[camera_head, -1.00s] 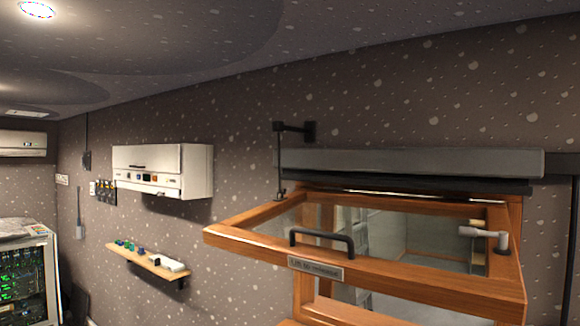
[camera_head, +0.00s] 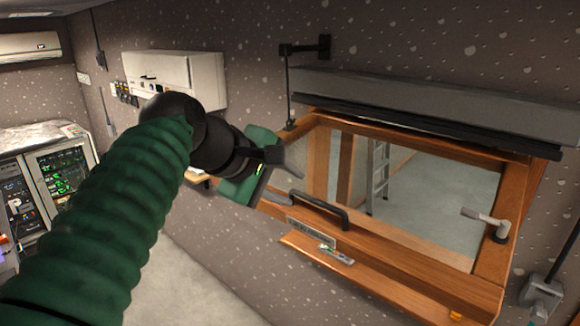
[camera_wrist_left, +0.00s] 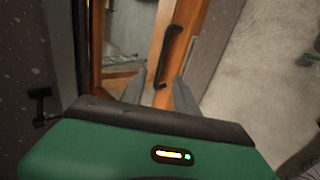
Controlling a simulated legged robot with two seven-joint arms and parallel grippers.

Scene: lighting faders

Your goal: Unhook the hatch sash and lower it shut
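The hatch sash is an orange wooden frame (camera_head: 410,248) with a glass pane. In the head view it is tilted out from the wall opening, hinged under a grey housing. A black handle (camera_head: 318,208) is on its lower rail, and it also shows in the wrist view (camera_wrist_left: 168,55). A thin black hook rod (camera_head: 288,90) hangs from a wall bracket to the sash's upper left side. My left gripper (camera_head: 292,184) is beside the sash's left corner, left of the handle. My right gripper is out of view.
A grey latch lever (camera_head: 487,220) is on the sash's right rail. A wooden sill (camera_head: 320,255) with a small item lies below. A white wall cabinet (camera_head: 205,80) and equipment racks (camera_head: 55,172) stand left. The floor between is clear.

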